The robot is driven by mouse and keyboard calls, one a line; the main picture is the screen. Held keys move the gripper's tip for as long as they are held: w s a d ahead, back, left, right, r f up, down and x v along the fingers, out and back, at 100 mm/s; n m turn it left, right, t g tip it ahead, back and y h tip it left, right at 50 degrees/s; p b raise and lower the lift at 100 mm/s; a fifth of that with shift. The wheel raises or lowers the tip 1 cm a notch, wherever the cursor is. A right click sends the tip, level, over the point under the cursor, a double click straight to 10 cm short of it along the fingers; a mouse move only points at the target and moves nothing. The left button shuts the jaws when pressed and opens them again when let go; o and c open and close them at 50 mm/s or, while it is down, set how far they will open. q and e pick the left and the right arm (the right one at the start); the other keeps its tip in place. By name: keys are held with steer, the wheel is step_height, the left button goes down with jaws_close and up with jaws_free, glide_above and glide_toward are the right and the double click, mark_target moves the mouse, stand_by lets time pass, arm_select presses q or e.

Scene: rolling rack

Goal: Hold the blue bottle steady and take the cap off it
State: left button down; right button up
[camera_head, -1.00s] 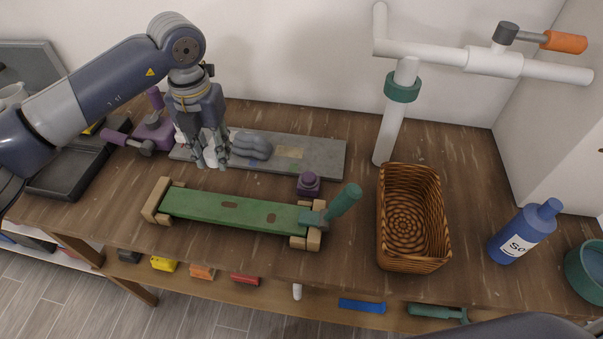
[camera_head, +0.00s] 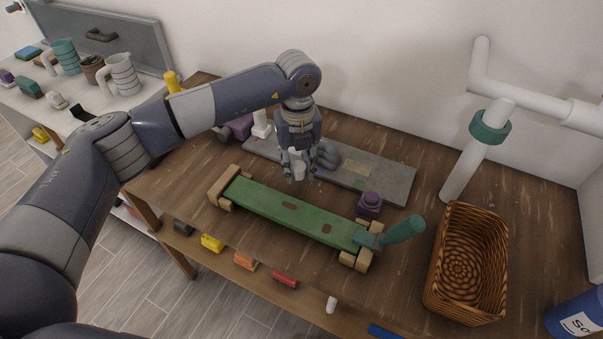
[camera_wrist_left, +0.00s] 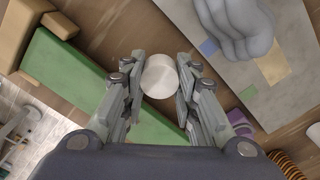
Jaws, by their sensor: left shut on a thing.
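The blue bottle (camera_head: 575,318) stands on the wooden bench at the bottom right of the head view. Only part of its body and white label show, and its cap is out of the frame. My left gripper (camera_head: 300,175) is far to the left of it, near the green-topped clamp board. It is shut on a white cylinder (camera_wrist_left: 160,76), whose round top shows between the fingers in the left wrist view. My right gripper is not in view.
A wicker basket (camera_head: 437,270) stands between my left gripper and the bottle. The green board (camera_head: 270,206) with a green-handled tool (camera_head: 403,229) lies in front of the gripper. A grey slab (camera_head: 398,182) lies behind. A white pipe stand (camera_head: 470,165) rises at right.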

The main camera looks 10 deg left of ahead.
mark_target(299, 186)
arm_select(q)
step_height(299, 186, down, 4)
steer(key=shift+r+p, duration=0.15)
steer(key=shift+p, duration=0.4)
steer(key=shift+f, duration=0.3)
steer(key=c, duration=1.5)
jaws_free()
steer(key=shift+c, duration=0.2)
steer(key=shift+r, duration=0.15)
